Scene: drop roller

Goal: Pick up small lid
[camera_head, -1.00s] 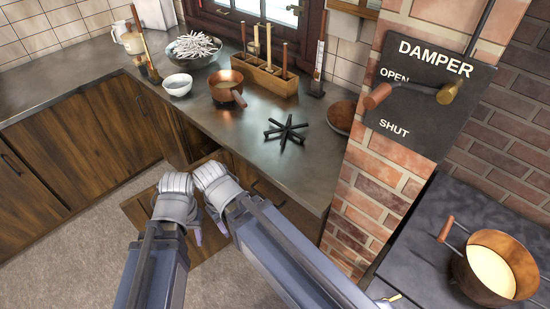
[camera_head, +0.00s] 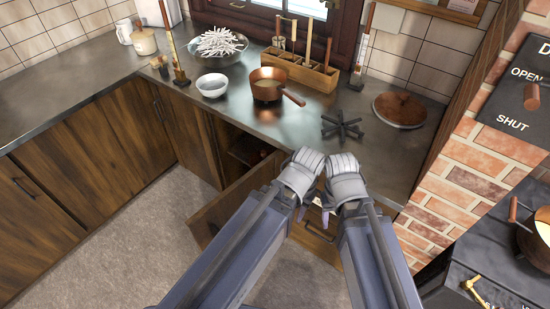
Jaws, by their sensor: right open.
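A round copper-brown lid with a knob on top (camera_head: 399,109) lies on the dark counter at the right, close to the brick column. Whether it is the small lid I cannot tell for sure; no other lid shows clearly. My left gripper (camera_head: 302,212) and my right gripper (camera_head: 326,217) are low in front of the counter, mostly hidden under my wrists. Both are apart from the lid, which is further back and to the right. The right gripper is open and nothing shows in it. The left jaws are too hidden to read.
A black trivet (camera_head: 342,127) lies left of the lid. A copper pan (camera_head: 267,88), a white bowl (camera_head: 212,86) and a wooden utensil box (camera_head: 315,74) stand further left and back. A cabinet door (camera_head: 240,200) hangs open below. A brick column (camera_head: 455,160) bounds the right.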

